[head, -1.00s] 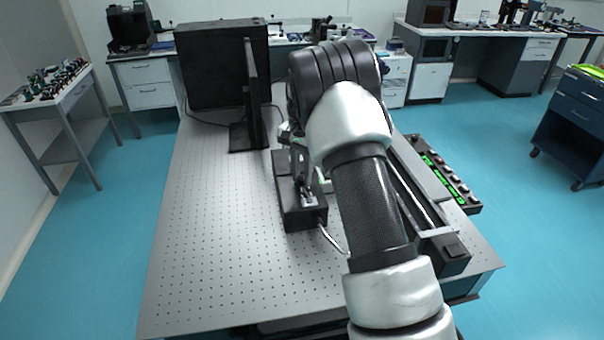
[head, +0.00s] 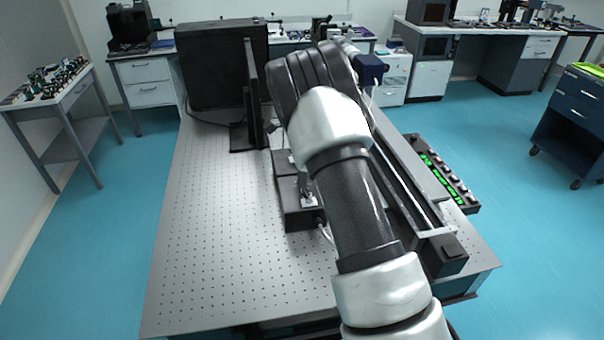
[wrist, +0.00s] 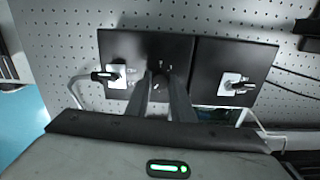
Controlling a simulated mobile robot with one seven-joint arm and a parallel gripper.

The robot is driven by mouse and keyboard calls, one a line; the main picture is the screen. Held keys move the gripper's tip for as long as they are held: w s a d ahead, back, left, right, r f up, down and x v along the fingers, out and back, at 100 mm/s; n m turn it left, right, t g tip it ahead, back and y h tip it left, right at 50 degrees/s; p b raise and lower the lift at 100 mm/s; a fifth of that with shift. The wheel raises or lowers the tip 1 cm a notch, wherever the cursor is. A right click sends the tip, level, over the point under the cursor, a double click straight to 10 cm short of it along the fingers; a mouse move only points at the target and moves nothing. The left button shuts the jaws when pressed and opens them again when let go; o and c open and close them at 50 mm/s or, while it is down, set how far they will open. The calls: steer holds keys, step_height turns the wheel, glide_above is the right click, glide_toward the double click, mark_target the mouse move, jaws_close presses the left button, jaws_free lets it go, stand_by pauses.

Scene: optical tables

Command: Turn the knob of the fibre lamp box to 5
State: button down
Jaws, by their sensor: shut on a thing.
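The fibre lamp box is a flat black box, at the left in the wrist view (wrist: 120,48) and nearer to me in the head view (head: 303,215). It has a white plate with a black fitting (wrist: 113,75) and a grey cable at its left end. My gripper (wrist: 162,76) has its fingers together at the small dark knob (wrist: 160,67) near the box's right end. The fingers hide part of the knob, and its numbers are too small to read. In the head view my arm covers the fingertips.
A second, similar black box (wrist: 265,58) stands right beside it, with its own white plate (wrist: 232,87). A long rail (head: 415,195) and a control strip with green displays (head: 447,178) lie right of my arm. The perforated table (head: 215,235) is clear at the left.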

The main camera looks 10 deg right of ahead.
steer(key=shift+m, duration=0.6)
steer(key=c, duration=1.5)
jaws_free()
steer(key=shift+c, duration=0.2)
steer(key=shift+r, duration=0.1)
step_height(320, 180, up, 17)
steer(key=shift+r, duration=0.15)
